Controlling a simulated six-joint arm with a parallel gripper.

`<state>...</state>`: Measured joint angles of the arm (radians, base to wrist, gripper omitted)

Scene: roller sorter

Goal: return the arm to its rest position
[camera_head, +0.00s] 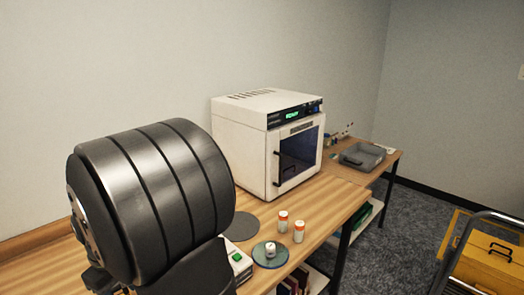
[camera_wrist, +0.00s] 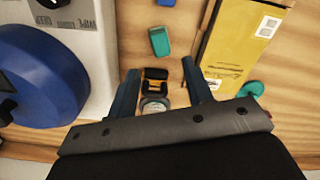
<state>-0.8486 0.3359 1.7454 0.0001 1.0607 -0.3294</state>
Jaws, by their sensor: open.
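My gripper (camera_wrist: 160,68) shows in the wrist view, its two dark fingers apart with nothing held between them. Below and between the fingers, a small black and orange item and a round grey-rimmed item (camera_wrist: 154,104) lie on or near the wooden surface. My arm's large dark link fills the left of the head view. It hides part of the bench, and my gripper cannot be seen there.
The head view shows a white oven-like machine (camera_head: 262,150) on the wooden bench (camera_head: 330,203), two orange-and-white bottles (camera_head: 283,221), a round dish (camera_head: 270,262) and a grey tray (camera_head: 360,157). The wrist view shows a blue round part (camera_wrist: 38,75), a teal block (camera_wrist: 159,42) and a yellow package (camera_wrist: 235,45).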

